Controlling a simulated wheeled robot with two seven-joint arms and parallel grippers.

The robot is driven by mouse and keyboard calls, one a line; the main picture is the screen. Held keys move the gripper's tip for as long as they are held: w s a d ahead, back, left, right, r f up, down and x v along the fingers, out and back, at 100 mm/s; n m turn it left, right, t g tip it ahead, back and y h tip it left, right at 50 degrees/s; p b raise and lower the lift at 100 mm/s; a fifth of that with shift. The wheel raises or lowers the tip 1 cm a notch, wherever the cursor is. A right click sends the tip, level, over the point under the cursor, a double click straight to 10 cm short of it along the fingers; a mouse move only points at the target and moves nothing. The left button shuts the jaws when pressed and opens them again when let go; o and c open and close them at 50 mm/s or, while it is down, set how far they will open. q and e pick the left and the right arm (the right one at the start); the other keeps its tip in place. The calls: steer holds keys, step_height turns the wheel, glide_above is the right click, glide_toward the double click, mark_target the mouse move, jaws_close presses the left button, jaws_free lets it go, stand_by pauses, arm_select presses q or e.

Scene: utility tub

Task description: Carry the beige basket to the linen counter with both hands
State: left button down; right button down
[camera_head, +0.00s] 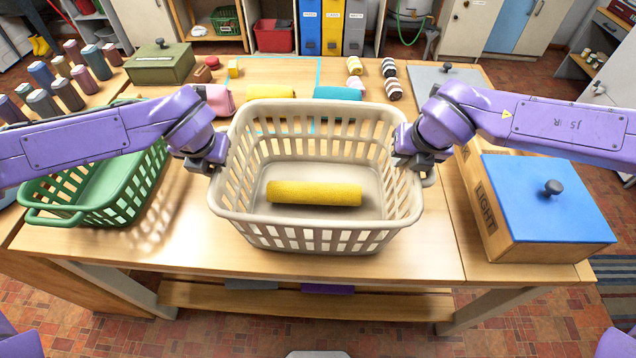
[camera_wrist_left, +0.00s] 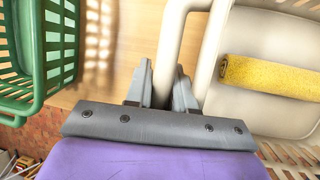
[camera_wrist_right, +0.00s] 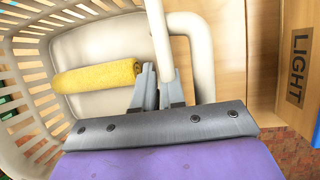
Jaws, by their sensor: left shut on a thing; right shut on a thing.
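The beige basket (camera_head: 318,237) is in the middle of the head view, above or on the wooden table; I cannot tell whether it touches the top. A rolled yellow towel (camera_head: 314,193) lies inside it. My left gripper (camera_head: 216,166) is at the basket's left side, and in the left wrist view its fingers (camera_wrist_left: 162,85) are shut on the beige handle (camera_wrist_left: 172,50). My right gripper (camera_head: 422,164) is at the right side, and in the right wrist view its fingers (camera_wrist_right: 160,88) are shut on the other handle (camera_wrist_right: 160,40). I cannot make out which surface is the linen counter.
A green basket (camera_head: 95,212) stands close on the left. A wooden box with a blue lid (camera_head: 545,208), marked LIGHT, stands on the right. Rolled towels, including a teal one (camera_head: 338,93), lie behind the basket. A green lidded box (camera_head: 160,62) and several spools stand at back left.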

arm_select(q)
steer(key=shift+r, duration=0.2)
arm_select(e)
steer(key=shift+r, duration=0.15)
